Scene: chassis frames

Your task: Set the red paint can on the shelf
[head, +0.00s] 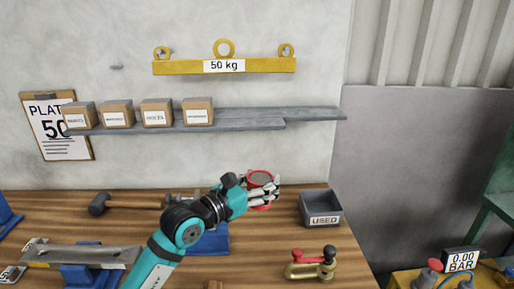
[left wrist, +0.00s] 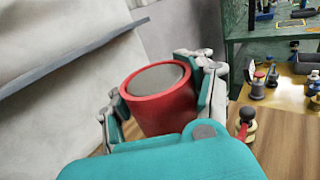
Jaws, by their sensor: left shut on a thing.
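The red paint can (head: 262,179) has a grey lid and is held in my left gripper (head: 262,190), over the back of the wooden bench in the head view. In the left wrist view the can (left wrist: 158,105) sits between the two fingers of the left gripper (left wrist: 160,95), which are shut around its sides. The grey shelf (head: 250,122) runs along the wall above and behind the can. It carries several small labelled boxes at its left, and its right part is bare. In the left wrist view the shelf (left wrist: 55,62) is at the left. My right gripper is not in view.
A grey bin labelled USED (head: 321,208) stands right of the can. A brass clamp with red and black knobs (head: 312,263) is nearer the front. A hammer (head: 130,203) lies left. A yellow 50 kg bar (head: 225,66) hangs above the shelf.

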